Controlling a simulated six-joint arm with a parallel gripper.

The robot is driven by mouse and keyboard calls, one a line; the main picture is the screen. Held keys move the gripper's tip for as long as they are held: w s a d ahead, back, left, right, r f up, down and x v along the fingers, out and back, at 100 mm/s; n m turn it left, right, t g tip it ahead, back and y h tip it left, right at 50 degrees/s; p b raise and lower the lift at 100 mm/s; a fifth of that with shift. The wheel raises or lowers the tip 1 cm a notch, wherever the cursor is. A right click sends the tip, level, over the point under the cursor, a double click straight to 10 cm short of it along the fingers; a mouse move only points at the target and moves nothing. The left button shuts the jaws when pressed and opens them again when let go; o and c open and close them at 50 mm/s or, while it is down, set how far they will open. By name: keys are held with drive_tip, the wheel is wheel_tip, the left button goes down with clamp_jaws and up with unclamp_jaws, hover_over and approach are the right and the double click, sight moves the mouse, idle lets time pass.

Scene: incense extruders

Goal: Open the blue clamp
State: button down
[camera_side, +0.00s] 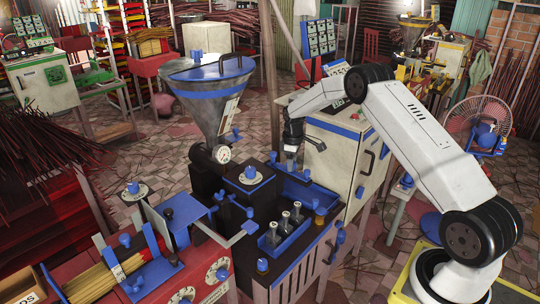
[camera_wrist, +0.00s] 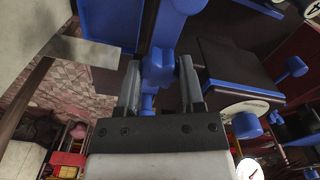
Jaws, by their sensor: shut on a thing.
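In the wrist view a blue block-shaped part, which I take to be the blue clamp (camera_wrist: 158,62), sits between the two grey fingers of my gripper (camera_wrist: 160,75). The fingers stand on either side of it and are shut on it. A wider blue piece runs up behind it to the top edge. In the side view my gripper (camera_side: 291,158) points down over the dark machine, just right of its tall black block. The part it holds is too small and too hidden there to make out.
A large metal funnel (camera_side: 212,100) with a blue rim stands left of my gripper. A blue tray with several small nozzles (camera_side: 285,226) lies in front. A white cabinet (camera_side: 345,160) stands close on the right. Blue knobs rise around the machine top.

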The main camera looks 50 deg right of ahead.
drive_tip(key=shift+n, duration=1.6)
drive_tip(key=shift+s, duration=0.15)
